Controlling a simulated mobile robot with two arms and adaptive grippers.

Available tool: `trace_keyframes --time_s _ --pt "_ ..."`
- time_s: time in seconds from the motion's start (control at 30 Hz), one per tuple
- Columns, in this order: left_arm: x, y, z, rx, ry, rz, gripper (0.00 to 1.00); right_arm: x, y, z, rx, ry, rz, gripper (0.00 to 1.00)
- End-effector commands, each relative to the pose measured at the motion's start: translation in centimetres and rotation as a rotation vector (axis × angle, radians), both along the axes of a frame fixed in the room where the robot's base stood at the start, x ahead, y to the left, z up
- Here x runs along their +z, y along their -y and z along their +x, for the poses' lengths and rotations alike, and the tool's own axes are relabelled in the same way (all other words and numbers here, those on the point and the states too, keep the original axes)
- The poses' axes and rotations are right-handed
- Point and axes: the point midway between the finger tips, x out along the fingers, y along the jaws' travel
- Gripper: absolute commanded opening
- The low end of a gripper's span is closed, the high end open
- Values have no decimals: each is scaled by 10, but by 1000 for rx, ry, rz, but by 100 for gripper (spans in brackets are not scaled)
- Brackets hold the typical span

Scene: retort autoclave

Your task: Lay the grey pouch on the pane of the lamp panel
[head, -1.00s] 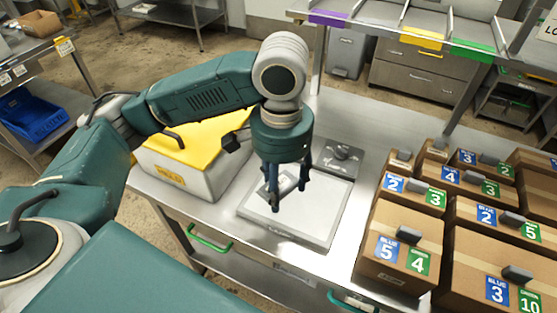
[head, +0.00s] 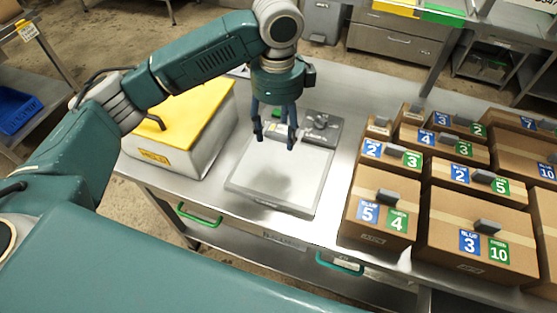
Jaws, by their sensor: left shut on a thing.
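The lamp panel (head: 240,193) lies flat on the steel bench, with a pale pane (head: 290,172) facing up and a darker grey control part at its far end. My left gripper (head: 275,138) points down over the far part of the panel. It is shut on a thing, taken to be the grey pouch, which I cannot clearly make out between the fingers. A soft shadow falls on the pane below it, and no pouch lies on the pane. My right gripper is not in view.
A white box with a yellow lid (head: 190,112) stands left of the panel. Several cardboard boxes (head: 375,210) with blue and green number labels stand close on the right. A narrow strip of bare bench (head: 335,200) separates them from the panel.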

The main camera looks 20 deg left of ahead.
Motion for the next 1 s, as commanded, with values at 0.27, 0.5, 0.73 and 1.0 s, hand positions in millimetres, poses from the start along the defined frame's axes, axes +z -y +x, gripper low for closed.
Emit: trace_keyframes --time_s 0.27,0.5,0.73,1.0 --pt "-68 0 -1 1 -4 0 29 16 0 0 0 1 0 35" --pt "-92 0 0 1 -1 0 29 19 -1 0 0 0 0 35" --pt "-125 0 -1 1 -1 0 29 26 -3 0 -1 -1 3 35" --pt "-132 0 0 0 1 0 29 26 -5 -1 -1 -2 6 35"
